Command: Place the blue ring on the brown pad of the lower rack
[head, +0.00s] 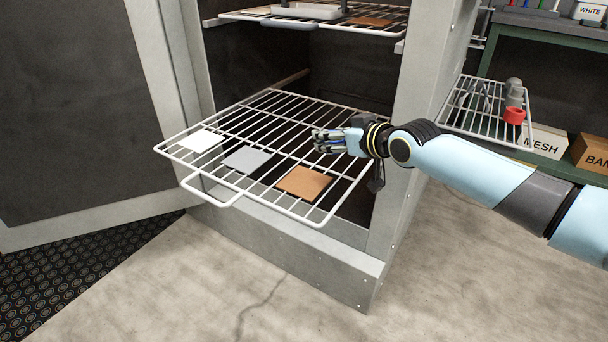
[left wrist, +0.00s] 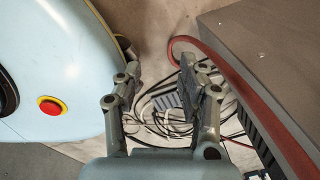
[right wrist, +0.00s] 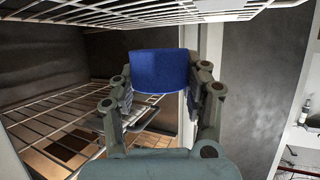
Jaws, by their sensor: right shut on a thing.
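My right gripper (head: 328,140) reaches in from the right over the pulled-out lower rack (head: 200,197), above its right half. In the right wrist view the right gripper (right wrist: 160,95) is shut on the blue ring (right wrist: 160,70), which sits between its fingertips. In the head view the ring is mostly hidden by the fingers. The brown pad (head: 304,182) lies bare on the rack's front right, nearer to the camera than the gripper. My left gripper (left wrist: 157,80) is open and empty, seen only in the left wrist view.
A white pad (head: 201,141) and a grey pad (head: 247,159) lie left of the brown pad. An upper rack (head: 255,14) is above. The cabinet's right post (head: 418,120) stands close to my right arm. A side wire shelf (head: 470,115) holds a red ring (head: 514,115).

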